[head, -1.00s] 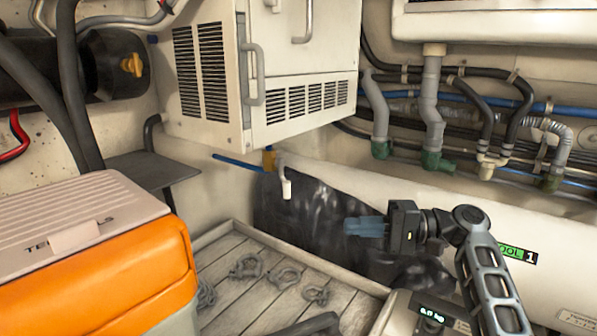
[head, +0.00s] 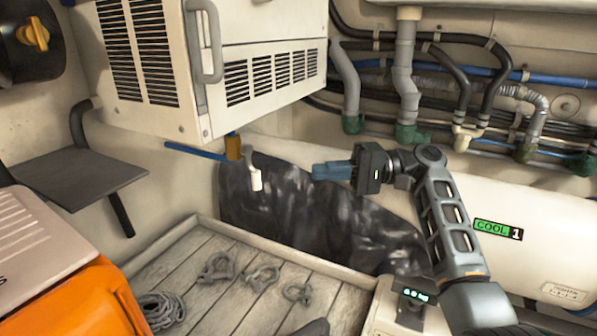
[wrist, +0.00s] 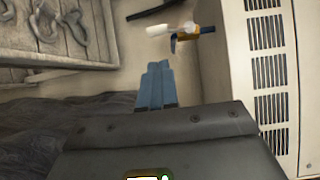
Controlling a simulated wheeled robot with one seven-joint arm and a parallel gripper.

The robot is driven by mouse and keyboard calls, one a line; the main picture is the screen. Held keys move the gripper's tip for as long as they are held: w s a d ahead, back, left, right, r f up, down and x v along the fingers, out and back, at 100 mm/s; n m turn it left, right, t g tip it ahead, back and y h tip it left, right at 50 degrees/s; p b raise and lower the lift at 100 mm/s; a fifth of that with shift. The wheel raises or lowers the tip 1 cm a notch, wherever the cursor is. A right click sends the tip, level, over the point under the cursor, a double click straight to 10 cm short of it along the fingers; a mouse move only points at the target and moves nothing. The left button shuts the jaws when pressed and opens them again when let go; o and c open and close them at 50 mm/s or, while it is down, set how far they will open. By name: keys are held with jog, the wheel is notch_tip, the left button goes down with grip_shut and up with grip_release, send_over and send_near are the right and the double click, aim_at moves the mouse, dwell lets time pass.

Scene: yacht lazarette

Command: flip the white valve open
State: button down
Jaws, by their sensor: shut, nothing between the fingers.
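The white valve handle (head: 255,180) hangs down from a brass-coloured fitting (head: 233,147) with a blue pipe on its left, just under the louvred cabinet. In the wrist view the white handle (wrist: 159,30) shows near the top, beyond my fingertips, beside the brass-coloured fitting (wrist: 207,29). My gripper (head: 318,171), with blue fingers, points left towards the valve and is apart from it. The fingers are closed together and empty in the wrist view (wrist: 159,66).
The louvred cabinet (head: 215,75) overhangs the valve. A dark, shiny sheet (head: 320,215) hangs behind my gripper. A planked tray (head: 215,250) with several grey shackles lies below. An orange cooler (head: 75,305) stands at the lower left, and hoses run at the upper right.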

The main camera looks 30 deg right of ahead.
jog(key=x, duration=0.9)
jog(key=shift+a, duration=0.15)
